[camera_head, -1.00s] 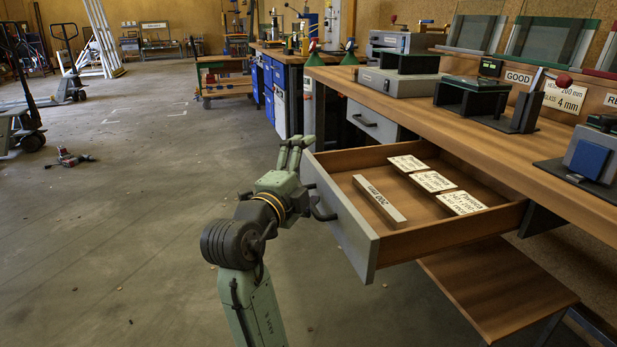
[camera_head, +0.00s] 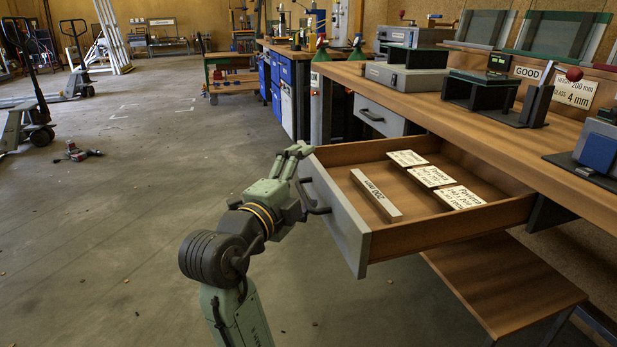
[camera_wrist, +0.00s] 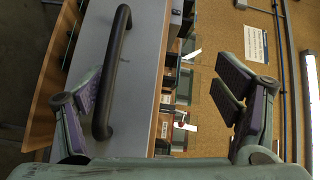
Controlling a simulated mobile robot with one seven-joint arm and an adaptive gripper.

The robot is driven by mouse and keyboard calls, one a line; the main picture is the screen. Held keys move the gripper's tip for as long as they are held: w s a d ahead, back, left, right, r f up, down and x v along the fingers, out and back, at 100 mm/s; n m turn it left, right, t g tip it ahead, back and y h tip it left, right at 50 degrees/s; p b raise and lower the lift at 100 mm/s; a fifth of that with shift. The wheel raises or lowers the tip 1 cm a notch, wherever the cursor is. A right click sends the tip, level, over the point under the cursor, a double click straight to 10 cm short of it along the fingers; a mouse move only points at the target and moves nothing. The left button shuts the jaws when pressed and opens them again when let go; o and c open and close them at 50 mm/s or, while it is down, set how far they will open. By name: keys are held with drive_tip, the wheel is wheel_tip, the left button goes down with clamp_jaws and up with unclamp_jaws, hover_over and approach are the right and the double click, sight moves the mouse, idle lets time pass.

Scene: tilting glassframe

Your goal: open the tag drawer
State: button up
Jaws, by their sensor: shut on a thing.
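The drawer (camera_head: 335,207) with a grey front and wooden sides stands well out from the workbench. It holds several white lettered tags (camera_head: 432,176) and a grey bar (camera_head: 376,195) marked 200. Its dark bar handle (camera_head: 318,210) is on the front, and the handle also shows upright in the wrist view (camera_wrist: 112,70).
The workbench (camera_head: 455,110) carries gauges and fixtures. A second drawer (camera_head: 379,117) beside it is shut. A wooden shelf (camera_head: 505,280) lies below the open drawer. The floor to the left is mostly clear, with a red tool (camera_head: 76,152) and pallet jacks farther off.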

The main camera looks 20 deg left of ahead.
drive_tip(key=shift+t, duration=0.3)
drive_tip(key=s, duration=0.1)
drive_tip(key=s+r, duration=0.1)
drive_tip(key=s+a, duration=0.1)
drive_tip(key=s, duration=0.1)
drive_tip(key=shift+r, duration=0.25)
drive_tip(key=shift+c, duration=0.3)
drive_tip(key=shift+s+a+r+b, duration=0.15)
drive_tip(key=shift+s+b, duration=0.25)
drive_tip(key=shift+s, duration=0.45)
drive_tip(key=c, duration=0.7)
drive_tip(key=shift+s+f+b, duration=0.15)
drive_tip(key=shift+s+f, duration=0.1)
drive_tip(key=shift+s, duration=0.25)
drive_tip(key=shift+s+f+b, duration=0.15)
drive_tip(key=shift+s+f, duration=0.1)
drive_tip(key=shift+s, duration=0.25)
drive_tip(key=shift+f, duration=0.1)
